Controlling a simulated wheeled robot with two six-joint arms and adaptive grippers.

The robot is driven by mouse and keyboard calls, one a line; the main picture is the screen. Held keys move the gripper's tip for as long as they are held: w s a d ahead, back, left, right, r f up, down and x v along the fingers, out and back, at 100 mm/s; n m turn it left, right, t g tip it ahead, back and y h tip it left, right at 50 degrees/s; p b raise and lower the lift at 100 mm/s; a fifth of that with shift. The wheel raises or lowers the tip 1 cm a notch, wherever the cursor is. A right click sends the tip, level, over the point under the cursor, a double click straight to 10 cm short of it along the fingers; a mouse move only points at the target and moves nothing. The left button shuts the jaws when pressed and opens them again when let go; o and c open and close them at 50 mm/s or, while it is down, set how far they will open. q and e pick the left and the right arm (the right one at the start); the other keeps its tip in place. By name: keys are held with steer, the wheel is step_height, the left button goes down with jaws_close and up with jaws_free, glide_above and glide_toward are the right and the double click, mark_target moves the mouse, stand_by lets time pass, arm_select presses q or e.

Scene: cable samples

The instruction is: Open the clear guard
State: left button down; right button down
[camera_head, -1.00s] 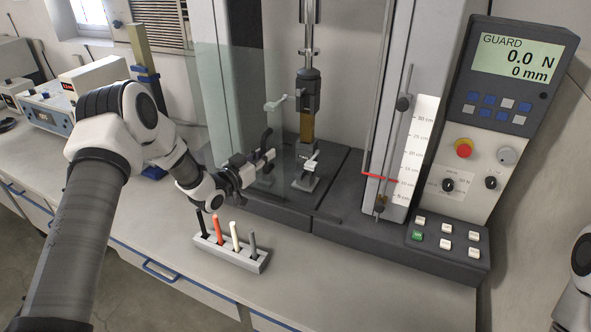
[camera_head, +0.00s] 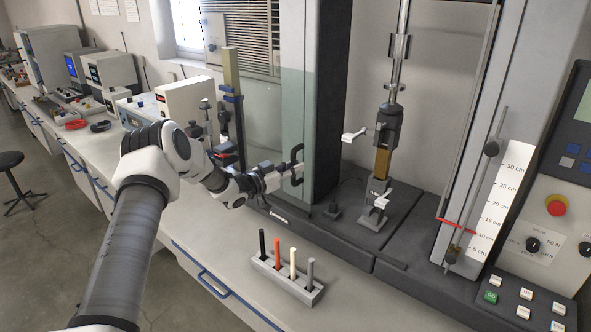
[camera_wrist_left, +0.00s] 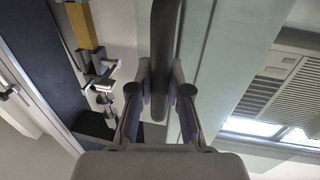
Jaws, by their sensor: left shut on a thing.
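The clear guard (camera_head: 300,110) is a greenish see-through panel standing in front of the tester's left column, swung out to the left of the sample. Its far extent is hard to make out. Its dark handle (camera_head: 297,165) is a bracket on the panel. My left gripper (camera_head: 284,174) is shut on this handle. In the left wrist view the fingers (camera_wrist_left: 160,88) close on both sides of the dark handle bar (camera_wrist_left: 164,40), with the greenish panel (camera_wrist_left: 212,70) just right of it. My right gripper is not in view.
The brown cable sample (camera_head: 382,162) hangs between the tester's clamps, clear of the guard. A holder (camera_head: 290,283) with several coloured sticks stands on the bench in front. A tan post (camera_head: 231,70) and instruments (camera_head: 188,100) stand behind my left arm.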

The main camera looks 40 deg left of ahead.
arm_select(q)
steer(key=c, duration=1.1)
jaws_free()
steer(key=shift+d+r, duration=0.1)
steer(key=v, duration=1.1)
steer(key=shift+s, duration=0.4)
